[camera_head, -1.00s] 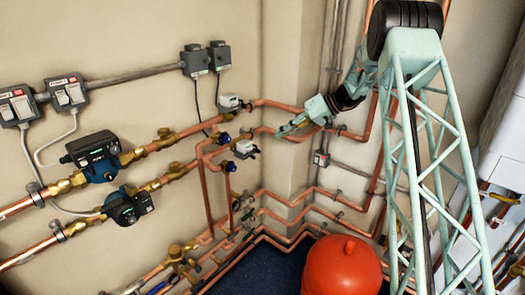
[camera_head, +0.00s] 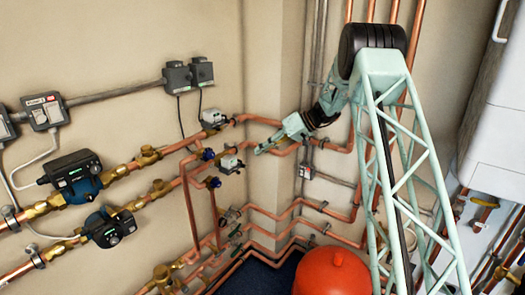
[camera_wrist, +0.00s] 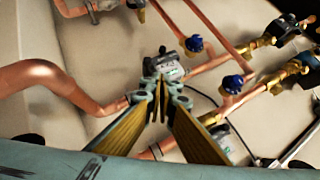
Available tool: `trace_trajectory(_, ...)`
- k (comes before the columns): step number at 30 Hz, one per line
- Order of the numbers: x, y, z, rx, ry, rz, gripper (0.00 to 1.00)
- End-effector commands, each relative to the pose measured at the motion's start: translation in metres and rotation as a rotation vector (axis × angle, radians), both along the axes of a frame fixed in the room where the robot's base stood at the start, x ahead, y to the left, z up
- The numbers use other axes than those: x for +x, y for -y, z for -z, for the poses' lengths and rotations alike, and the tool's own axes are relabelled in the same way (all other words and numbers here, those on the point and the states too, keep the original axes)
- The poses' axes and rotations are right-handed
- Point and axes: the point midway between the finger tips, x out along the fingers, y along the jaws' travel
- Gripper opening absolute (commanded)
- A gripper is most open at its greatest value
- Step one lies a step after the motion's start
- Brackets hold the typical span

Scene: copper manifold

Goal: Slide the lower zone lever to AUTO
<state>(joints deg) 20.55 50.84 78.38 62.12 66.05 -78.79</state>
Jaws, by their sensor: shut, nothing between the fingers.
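The lower zone valve (camera_head: 231,161) is a small pale box on the lower of two copper pipes near the wall corner. It also shows in the wrist view (camera_wrist: 168,63), just beyond my fingertips. Its lever is too small to make out clearly, and I cannot read any AUTO mark. My gripper (camera_head: 259,150) is shut and empty, just right of this valve and slightly above it in the head view. In the wrist view its fingertips (camera_wrist: 164,92) overlap the near edge of the valve; I cannot tell whether they touch it.
The upper zone valve (camera_head: 213,119) sits above and left. Blue-capped valves (camera_head: 207,154) stand close by on the pipes. Two dark pumps (camera_head: 72,170) are farther left. A red tank (camera_head: 331,272) is below. Copper pipes run around the corner behind my gripper.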

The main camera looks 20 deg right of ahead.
Motion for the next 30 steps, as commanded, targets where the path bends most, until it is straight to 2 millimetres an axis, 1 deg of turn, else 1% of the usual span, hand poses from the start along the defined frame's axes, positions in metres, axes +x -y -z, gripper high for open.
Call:
trace_trajectory(16, 0.023, -0.054, 0.043, -0.001, -0.001, -0.002, 0.00)
trace_trajectory(24, 0.013, -0.066, 0.067, 0.000, -0.001, 0.000, 0.00)
trace_trajectory(30, 0.010, -0.070, 0.075, -0.001, -0.001, -0.001, 0.00)
